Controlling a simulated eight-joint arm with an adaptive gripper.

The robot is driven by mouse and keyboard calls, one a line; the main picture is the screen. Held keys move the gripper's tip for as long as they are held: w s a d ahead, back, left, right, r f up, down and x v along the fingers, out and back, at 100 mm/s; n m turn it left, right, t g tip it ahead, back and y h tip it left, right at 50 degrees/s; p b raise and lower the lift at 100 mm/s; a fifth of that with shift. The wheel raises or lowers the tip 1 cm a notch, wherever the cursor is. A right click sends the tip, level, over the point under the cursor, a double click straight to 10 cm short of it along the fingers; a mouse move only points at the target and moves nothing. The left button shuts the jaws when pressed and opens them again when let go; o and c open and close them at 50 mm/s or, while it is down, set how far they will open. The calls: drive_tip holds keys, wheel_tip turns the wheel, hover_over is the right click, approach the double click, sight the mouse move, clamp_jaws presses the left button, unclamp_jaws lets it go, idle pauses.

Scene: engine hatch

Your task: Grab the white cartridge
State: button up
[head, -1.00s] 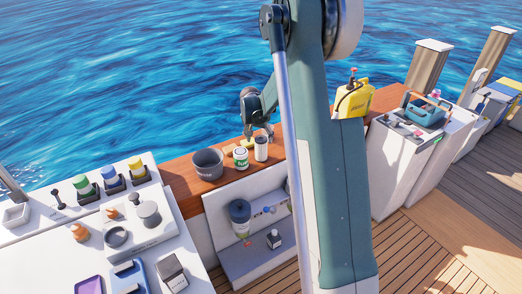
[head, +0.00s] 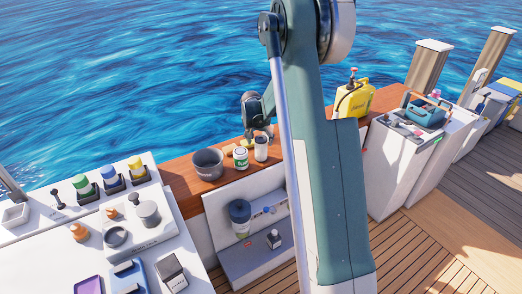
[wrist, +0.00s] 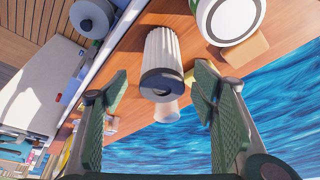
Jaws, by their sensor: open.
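The white cartridge (wrist: 165,55) is a pleated white cylinder with a dark end cap, on the wooden ledge in the wrist view. It also shows in the head view (head: 261,151), upright beside the white can. My gripper (wrist: 160,88) is open and empty. Its two green padded fingers stand left and right of the cartridge's line, with the dark cap just ahead between the tips. I cannot tell whether they touch it. In the head view my gripper is small and partly hidden just above the cartridge.
A white can with a green label (head: 240,158) stands close by, then a grey bucket (head: 207,163). A yellow jug (head: 354,98) is farther right along the ledge. Below is an open hatch with a blue-grey canister (head: 240,216). Water lies beyond the ledge.

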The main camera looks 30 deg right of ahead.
drive_tip(key=shift+b+x, duration=0.45)
drive_tip(key=shift+x, duration=2.1)
drive_tip(key=shift+w+a, duration=0.1)
drive_tip(key=c, duration=1)
drive_tip(key=shift+r, duration=0.2)
drive_tip(key=shift+r+p, duration=0.7)
drive_tip(key=shift+r, duration=4.15)
